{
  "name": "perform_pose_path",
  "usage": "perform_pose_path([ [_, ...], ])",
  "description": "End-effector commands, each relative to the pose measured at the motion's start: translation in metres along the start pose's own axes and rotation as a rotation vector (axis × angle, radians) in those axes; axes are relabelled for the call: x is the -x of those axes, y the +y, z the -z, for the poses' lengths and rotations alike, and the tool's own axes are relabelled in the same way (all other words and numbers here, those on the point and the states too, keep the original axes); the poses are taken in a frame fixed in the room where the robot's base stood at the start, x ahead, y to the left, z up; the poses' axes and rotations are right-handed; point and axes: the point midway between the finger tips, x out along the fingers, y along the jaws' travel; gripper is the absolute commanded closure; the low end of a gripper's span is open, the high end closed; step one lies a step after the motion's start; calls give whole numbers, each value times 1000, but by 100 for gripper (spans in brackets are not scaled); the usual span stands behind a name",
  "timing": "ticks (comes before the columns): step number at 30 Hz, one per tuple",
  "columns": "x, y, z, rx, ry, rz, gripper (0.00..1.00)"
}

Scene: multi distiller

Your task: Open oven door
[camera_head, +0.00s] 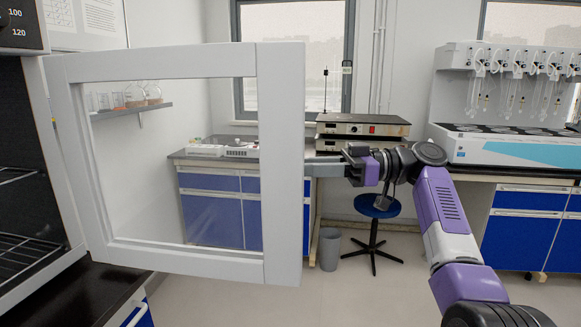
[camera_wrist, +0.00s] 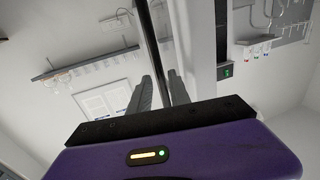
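The oven door (camera_head: 281,170) is a white frame around a clear pane. In the head view it stands swung wide open, hinged at the left beside the oven's dark interior (camera_head: 25,170). My gripper (camera_head: 322,167) is at the door's free right edge, about mid-height, with its fingertips hidden behind the frame. In the wrist view the two fingers of my gripper (camera_wrist: 160,80) are apart, with a narrow upright bar (camera_wrist: 151,45) running down between them. Whether they clamp it cannot be told.
Wire racks (camera_head: 28,250) show inside the oven. A dark bench top (camera_head: 95,290) lies below the door. Behind are blue drawers (camera_head: 220,205), a stool (camera_head: 377,207), a grey bin (camera_head: 329,249) and, at right, a bench with glassware apparatus (camera_head: 505,145). The floor in front is clear.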

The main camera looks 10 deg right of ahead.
Motion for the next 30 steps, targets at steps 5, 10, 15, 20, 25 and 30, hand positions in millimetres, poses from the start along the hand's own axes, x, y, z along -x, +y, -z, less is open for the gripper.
perform_pose_path([
  [5,26,0,0,-1,0,-2,77],
  [10,36,0,-1,0,-1,1,77],
  [15,37,0,-1,0,0,1,77],
  [20,37,0,-1,-6,0,1,77],
  [25,38,22,4,-95,20,-90,77],
  [30,49,64,20,-151,23,-312,77],
])
